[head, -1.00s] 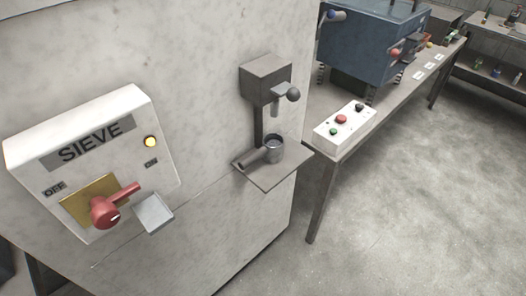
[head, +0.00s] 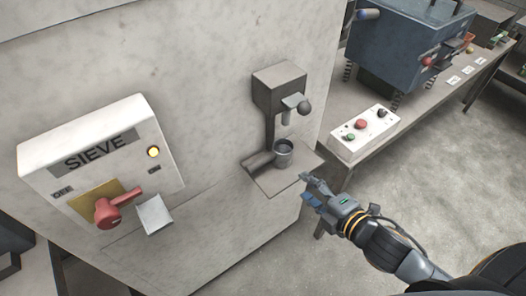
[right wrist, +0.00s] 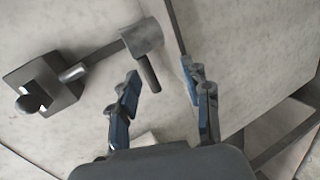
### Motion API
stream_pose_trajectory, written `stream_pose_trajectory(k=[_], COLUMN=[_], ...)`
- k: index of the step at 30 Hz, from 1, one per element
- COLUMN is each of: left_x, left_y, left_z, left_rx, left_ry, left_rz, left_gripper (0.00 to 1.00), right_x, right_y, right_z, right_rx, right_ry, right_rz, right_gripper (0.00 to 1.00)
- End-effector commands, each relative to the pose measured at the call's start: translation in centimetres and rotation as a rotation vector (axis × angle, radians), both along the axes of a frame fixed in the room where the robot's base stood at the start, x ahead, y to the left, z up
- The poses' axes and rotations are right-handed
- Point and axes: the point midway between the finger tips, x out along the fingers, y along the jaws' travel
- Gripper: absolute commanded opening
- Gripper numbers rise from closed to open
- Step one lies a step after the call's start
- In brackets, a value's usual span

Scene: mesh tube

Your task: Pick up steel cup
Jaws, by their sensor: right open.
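The steel cup (head: 283,153) stands upright on a small grey shelf (head: 283,180) on the machine's side, below a dispenser head (head: 279,88) with a round dark knob. My right gripper (head: 309,188) is open and empty, to the lower right of the cup by the shelf's right corner, apart from the cup. My left gripper is not in view.
A white SIEVE switch box (head: 100,165) with a red lever is on the machine wall at left. A bench (head: 400,110) at right holds a button box (head: 362,134) and a blue machine (head: 405,45). The bench edge is close to my right arm.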

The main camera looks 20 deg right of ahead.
Motion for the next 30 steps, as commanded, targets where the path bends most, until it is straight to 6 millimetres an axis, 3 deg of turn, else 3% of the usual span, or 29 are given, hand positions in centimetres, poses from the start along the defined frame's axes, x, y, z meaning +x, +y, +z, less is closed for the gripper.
stream_pose_trajectory(k=[1,3,6,21,30], left_x=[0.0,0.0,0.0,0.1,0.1], left_y=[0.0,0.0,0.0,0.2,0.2], left_z=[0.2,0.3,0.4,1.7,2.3], left_rx=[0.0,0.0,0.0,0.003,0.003], left_ry=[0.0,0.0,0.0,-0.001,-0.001], left_rz=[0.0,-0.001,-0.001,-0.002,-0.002], left_gripper=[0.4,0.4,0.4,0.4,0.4], right_x=[-0.4,-0.6,-0.4,6.0,7.9], right_y=[0.7,1.3,1.7,3.9,4.4], right_z=[1.6,2.9,3.6,1.5,0.9], right_rx=[-0.014,-0.027,-0.034,-0.031,-0.031], right_ry=[-0.025,-0.049,-0.064,-0.065,-0.065], right_rz=[0.027,0.05,0.061,0.059,0.06], right_gripper=[0.48,0.48,0.48,0.48,0.48])
